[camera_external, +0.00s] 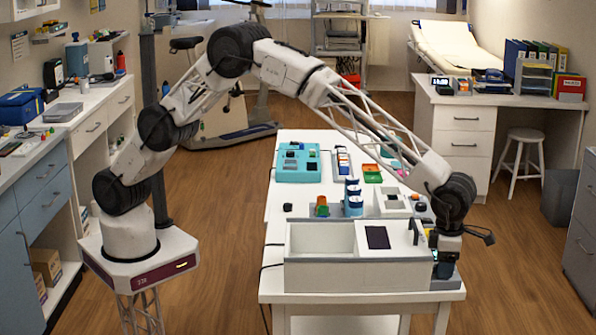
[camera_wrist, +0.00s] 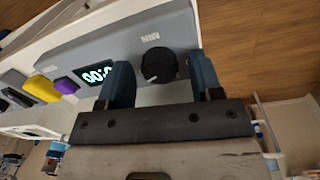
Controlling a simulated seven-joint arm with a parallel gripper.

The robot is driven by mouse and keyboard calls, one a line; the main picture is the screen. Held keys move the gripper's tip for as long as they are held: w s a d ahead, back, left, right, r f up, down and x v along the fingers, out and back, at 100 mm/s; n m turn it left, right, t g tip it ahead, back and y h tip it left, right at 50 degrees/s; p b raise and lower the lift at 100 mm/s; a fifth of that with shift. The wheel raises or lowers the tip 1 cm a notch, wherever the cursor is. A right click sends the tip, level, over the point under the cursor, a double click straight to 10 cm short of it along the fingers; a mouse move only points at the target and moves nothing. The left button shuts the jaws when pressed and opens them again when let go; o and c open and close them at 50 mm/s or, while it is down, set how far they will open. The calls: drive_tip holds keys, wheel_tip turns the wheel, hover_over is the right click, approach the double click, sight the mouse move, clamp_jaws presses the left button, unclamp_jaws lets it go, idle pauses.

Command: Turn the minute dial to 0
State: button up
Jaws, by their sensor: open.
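The minute dial (camera_wrist: 159,65) is a round black knob with a pale pointer mark, on a grey panel (camera_wrist: 95,53) under the label MIN, which appears upside down. My gripper (camera_wrist: 160,62) is open in the wrist view, with one blue-grey finger on each side of the dial. Gaps show between the fingers and the knob, so it is not gripped. A digital display (camera_wrist: 96,73) left of the dial shows 00 and a further part hidden by the left finger. In the external view my gripper (camera_external: 440,256) is low at the table's right front; the dial cannot be made out there.
A yellow button (camera_wrist: 43,88) and a purple button (camera_wrist: 66,86) sit left of the display. In the external view a white open box (camera_external: 335,272) stands just left of my gripper. The white table (camera_external: 285,205) also bears a teal block (camera_external: 297,176) and several small items farther back.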

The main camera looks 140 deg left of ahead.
drive_tip(key=c, duration=0.9)
drive_tip(key=shift+n, duration=1.6)
drive_tip(key=o, duration=0.9)
